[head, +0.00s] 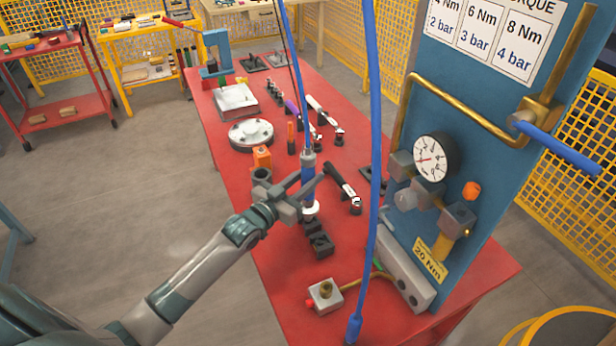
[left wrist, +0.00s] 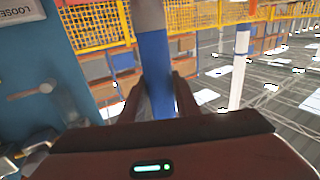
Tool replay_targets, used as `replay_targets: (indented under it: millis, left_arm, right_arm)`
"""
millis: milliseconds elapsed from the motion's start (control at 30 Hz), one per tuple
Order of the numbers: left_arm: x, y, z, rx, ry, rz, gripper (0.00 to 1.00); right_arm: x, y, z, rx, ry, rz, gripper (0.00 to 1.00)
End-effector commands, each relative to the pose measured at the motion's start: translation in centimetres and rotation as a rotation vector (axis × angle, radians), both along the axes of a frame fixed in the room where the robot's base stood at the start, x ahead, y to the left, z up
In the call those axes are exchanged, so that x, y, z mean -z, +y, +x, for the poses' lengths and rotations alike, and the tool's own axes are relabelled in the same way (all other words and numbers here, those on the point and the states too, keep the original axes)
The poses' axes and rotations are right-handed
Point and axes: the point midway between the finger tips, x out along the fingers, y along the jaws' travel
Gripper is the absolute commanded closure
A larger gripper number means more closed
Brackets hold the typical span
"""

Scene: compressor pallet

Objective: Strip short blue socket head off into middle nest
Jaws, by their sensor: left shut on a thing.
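My left gripper (head: 309,187) is shut on the blue body of a hanging driver tool (head: 308,173), which stands roughly upright over the red bench. In the left wrist view the blue tool (left wrist: 156,70) passes between the two fingers. A pale ring (head: 311,211) shows at the tool's lower end. A dark block with nests (head: 319,243) lies just below and in front of it. I cannot tell which nest the tool is over, or whether its tip touches the block. The short blue socket head cannot be made out. My right gripper is not in view.
Black-handled tools (head: 342,184) lie to the right of the gripper. An orange-topped fixture (head: 262,158) stands close behind it. A blue gauge panel (head: 440,120) and a hanging blue hose (head: 375,150) bound the right side. A small valve block (head: 326,295) sits near the front.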

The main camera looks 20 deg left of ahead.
Motion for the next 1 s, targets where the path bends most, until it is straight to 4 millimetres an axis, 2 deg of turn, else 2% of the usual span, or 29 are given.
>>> replay_targets:
  millis: [1000]
  left_arm:
    - [-1.16, 0.00, 0.06, 0.000, -0.008, -0.001, 1.00]
  right_arm:
    - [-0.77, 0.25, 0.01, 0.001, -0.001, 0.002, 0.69]
